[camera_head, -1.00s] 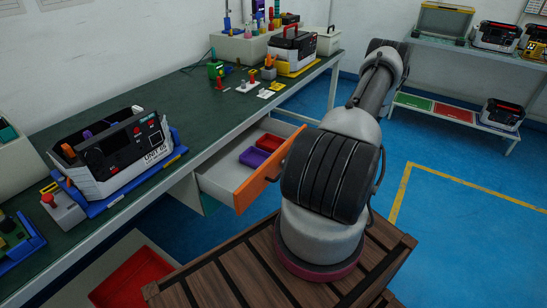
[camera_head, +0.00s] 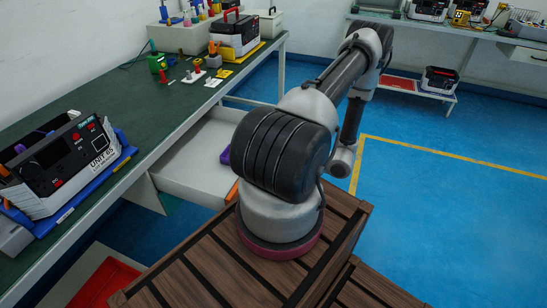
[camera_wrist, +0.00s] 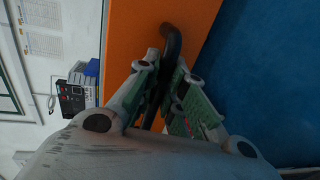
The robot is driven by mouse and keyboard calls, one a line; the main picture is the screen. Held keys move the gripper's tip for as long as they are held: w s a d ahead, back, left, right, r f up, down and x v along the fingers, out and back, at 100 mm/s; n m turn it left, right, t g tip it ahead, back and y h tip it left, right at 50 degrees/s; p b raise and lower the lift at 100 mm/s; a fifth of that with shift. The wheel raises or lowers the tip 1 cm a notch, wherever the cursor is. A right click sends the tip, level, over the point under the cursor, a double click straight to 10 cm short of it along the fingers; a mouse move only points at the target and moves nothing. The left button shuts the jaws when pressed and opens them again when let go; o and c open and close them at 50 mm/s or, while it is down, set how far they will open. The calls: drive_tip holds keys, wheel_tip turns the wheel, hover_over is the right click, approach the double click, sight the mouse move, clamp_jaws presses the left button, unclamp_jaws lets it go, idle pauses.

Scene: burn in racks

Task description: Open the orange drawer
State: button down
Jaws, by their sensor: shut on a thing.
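The orange drawer front (camera_wrist: 132,30) fills the upper middle of the wrist view, with a dark bar handle (camera_wrist: 172,42) on it. My gripper (camera_wrist: 165,80) is shut on the handle, its two fingers on either side of the bar. In the head view the drawer (camera_head: 190,187) stands pulled out from under the green workbench, its white inside showing. Only a small strip of its orange front (camera_head: 232,192) shows there, as my arm hides the rest. A purple bin (camera_head: 224,156) lies inside the drawer, partly hidden. My gripper is hidden in the head view.
The green-topped workbench (camera_head: 120,112) carries a UNIT 05 device (camera_head: 75,160) on a blue tray and several tools. A red bin (camera_head: 108,284) is low at the left. Open blue floor (camera_head: 440,220) lies to the right.

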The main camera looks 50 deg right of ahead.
drive_tip(key=c, duration=1.5)
unclamp_jaws()
drive_tip(key=shift+s+d, duration=0.1)
drive_tip(key=v, duration=1.1)
drive_tip(key=shift+s+d, duration=0.1)
drive_tip(key=shift+s, duration=0.3)
